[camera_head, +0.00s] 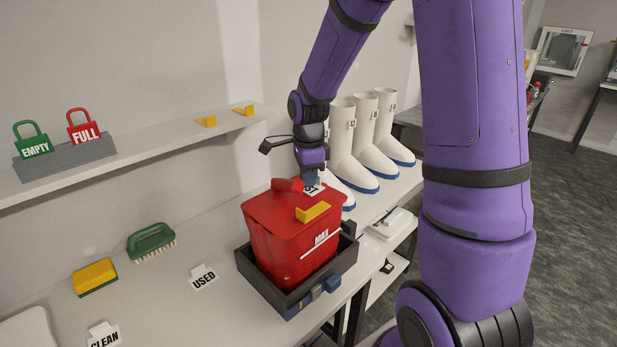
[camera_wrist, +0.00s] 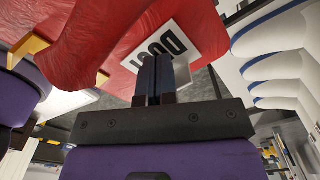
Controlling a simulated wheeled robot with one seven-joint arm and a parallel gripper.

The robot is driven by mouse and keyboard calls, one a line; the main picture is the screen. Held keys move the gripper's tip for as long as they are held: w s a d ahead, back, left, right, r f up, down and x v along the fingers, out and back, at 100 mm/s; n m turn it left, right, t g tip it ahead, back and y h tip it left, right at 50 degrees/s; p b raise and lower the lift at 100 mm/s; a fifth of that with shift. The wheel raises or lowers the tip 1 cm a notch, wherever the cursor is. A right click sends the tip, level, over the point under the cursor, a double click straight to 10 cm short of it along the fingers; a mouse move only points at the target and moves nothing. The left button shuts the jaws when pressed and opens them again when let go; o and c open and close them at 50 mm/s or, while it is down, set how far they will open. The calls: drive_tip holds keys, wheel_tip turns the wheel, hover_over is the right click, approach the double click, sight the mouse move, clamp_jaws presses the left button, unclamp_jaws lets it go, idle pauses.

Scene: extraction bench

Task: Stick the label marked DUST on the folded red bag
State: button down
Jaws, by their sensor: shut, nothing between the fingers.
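The red bag (camera_head: 285,245) stands folded at the top in a dark tray, with MAX printed on its front; in the wrist view its red surface (camera_wrist: 90,50) fills the top left. The white DUST label (camera_head: 315,189) lies against the bag's upper right part; it also shows in the wrist view (camera_wrist: 190,45), partly covered by my fingers. My gripper (camera_head: 312,183) is at the label, shut with nothing between its fingers; in the wrist view the fingertips (camera_wrist: 154,60) overlap the label's lower edge. I cannot tell whether they touch it.
A yellow clip (camera_head: 313,212) sits on the bag's front top. The dark tray (camera_head: 259,283) surrounds its base. White boots (camera_head: 368,140) stand close behind my gripper. A USED label (camera_head: 203,278), a green brush (camera_head: 151,239) and a yellow sponge (camera_head: 94,277) lie to the left.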

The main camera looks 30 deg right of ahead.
drive_tip(key=shift+r, duration=3.5)
drive_tip(key=s+a+r+n+t, duration=0.2)
drive_tip(key=s+r+n, duration=0.5)
drive_tip(key=s+n, duration=0.4)
drive_tip(key=s+a+r+n+t, duration=0.3)
drive_tip(key=s+r+n, duration=0.3)
drive_tip(key=s+n, duration=0.4)
drive_tip(key=s+a, duration=0.1)
drive_tip(key=s, duration=0.1)
drive_tip(key=shift+s+a+r+n, duration=0.3)
drive_tip(key=shift+s+r+n, duration=0.05)
drive_tip(key=shift+s+n, duration=0.05)
